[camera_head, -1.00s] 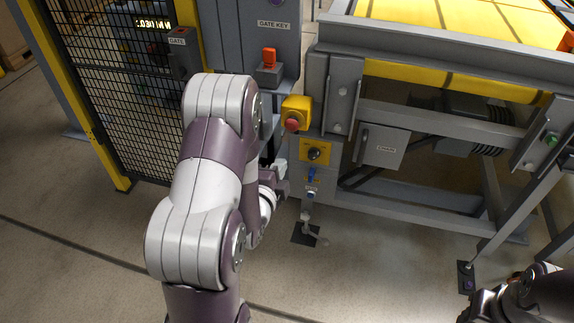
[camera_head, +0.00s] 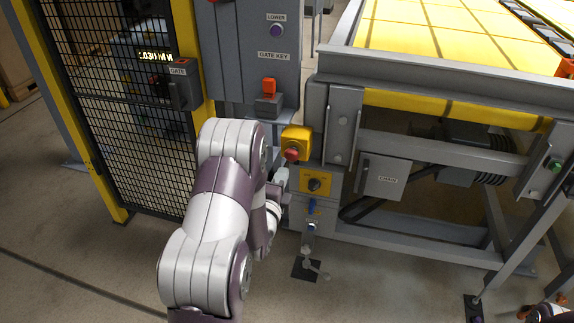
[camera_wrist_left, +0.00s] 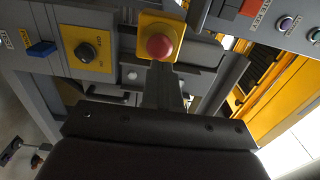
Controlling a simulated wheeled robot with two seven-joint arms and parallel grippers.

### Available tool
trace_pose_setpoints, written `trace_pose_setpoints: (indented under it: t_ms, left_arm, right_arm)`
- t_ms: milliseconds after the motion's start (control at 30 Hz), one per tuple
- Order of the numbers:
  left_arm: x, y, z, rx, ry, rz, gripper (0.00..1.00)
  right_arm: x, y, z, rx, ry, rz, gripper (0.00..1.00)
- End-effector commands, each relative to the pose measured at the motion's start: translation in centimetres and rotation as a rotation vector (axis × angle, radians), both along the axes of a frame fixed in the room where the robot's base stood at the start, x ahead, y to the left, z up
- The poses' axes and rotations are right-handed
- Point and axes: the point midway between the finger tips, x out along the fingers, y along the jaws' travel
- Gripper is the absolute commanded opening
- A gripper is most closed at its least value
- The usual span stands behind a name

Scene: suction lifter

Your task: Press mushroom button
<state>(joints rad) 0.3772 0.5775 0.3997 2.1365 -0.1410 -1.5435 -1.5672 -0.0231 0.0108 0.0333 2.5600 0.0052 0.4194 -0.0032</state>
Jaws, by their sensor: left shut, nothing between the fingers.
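The red mushroom button (camera_head: 291,155) sits on a yellow box (camera_head: 297,137) on the grey post at the conveyor frame's corner. In the left wrist view the red button (camera_wrist_left: 160,47) is at the top centre, facing the camera. My left gripper (camera_head: 281,176) is shut and empty, just below and left of the button in the head view. Its fingers (camera_wrist_left: 163,72) point at the button's lower edge in the left wrist view. I cannot tell whether they touch it. My forearm hides part of the gripper in the head view.
Below the button are a yellow plate with a black rotary knob (camera_head: 314,185) and a blue switch (camera_head: 312,205). A red gate key (camera_head: 269,86) stands above left. A mesh gate (camera_head: 130,120) is at left; the conveyor frame (camera_head: 430,83) fills the right. Open floor lies in front.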

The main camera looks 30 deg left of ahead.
Motion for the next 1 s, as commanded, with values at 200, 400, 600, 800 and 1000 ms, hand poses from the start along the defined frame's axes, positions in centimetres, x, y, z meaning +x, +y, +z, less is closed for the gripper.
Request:
trace_pose_setpoints:
  t_ms: [200,400,600,800,1000]
  left_arm:
    - [3.7,0.9,0.0,0.0,-0.002,-0.001,0.0]
    - [5.2,1.2,0.0,0.0,0.0,-0.001,0.0]
    - [5.3,1.2,0.0,0.0,0.0,0.0,0.0]
    - [5.6,1.3,-0.1,0.0,-0.001,-0.001,0.0]
    - [7.1,1.7,0.0,0.0,0.0,0.0,0.0]
  right_arm:
    - [0.0,0.0,-0.4,0.0,0.0,0.0,0.43]
    - [0.0,0.0,-0.4,0.0,0.0,0.0,0.43]
    - [0.0,0.0,-0.4,0.0,0.0,0.0,0.43]
    - [0.0,0.0,-0.7,0.0,0.0,0.0,0.43]
    - [0.0,0.0,-1.3,0.0,0.0,0.0,0.43]
